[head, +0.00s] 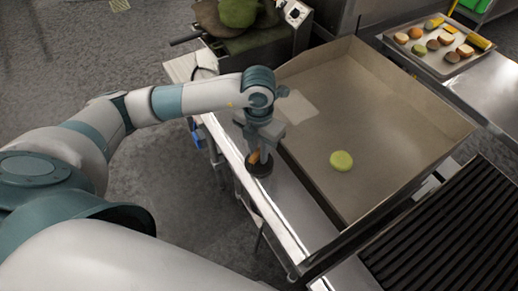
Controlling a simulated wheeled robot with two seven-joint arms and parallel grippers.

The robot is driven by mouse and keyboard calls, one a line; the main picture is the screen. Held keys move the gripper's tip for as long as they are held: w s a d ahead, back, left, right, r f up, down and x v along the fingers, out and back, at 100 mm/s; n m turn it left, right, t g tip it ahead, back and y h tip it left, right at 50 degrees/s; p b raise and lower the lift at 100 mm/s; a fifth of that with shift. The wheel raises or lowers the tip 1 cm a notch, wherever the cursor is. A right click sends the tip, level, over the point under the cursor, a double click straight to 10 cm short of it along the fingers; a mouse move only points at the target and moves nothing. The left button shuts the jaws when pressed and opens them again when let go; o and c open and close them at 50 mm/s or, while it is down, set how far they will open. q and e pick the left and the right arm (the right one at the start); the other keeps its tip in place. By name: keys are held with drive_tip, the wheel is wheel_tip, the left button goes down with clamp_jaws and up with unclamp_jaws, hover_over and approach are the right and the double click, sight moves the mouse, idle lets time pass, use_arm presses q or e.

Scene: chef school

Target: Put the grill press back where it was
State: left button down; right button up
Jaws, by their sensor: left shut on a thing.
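My left gripper (258,148) is shut on the grill press (260,169), a dark round piece with a brown handle. The gripper points down and partly covers the handle. The press is over the narrow metal ledge along the left side of the flat griddle (390,110); I cannot tell whether it touches the ledge. A green round patty (341,161) lies on the griddle surface, to the right of the press. My right gripper is not in view.
High griddle walls stand right of the gripper. A ribbed dark grill (450,240) is at lower right. A tray (425,65) with several buns and yellow pieces is at upper right. A dark appliance (285,38) with a green item (238,12) stands at the back.

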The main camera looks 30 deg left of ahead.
use_arm(q)
drive_tip(key=shift+f, duration=0.15)
drive_tip(key=c, duration=1.6)
unclamp_jaws()
drive_tip(key=shift+r, duration=0.5)
wheel_tip(320, 180, up, 9)
drive_tip(key=b, duration=0.2)
drive_tip(key=shift+r+b, duration=0.2)
drive_tip(key=shift+b, duration=0.15)
drive_tip(key=shift+r, duration=0.95)
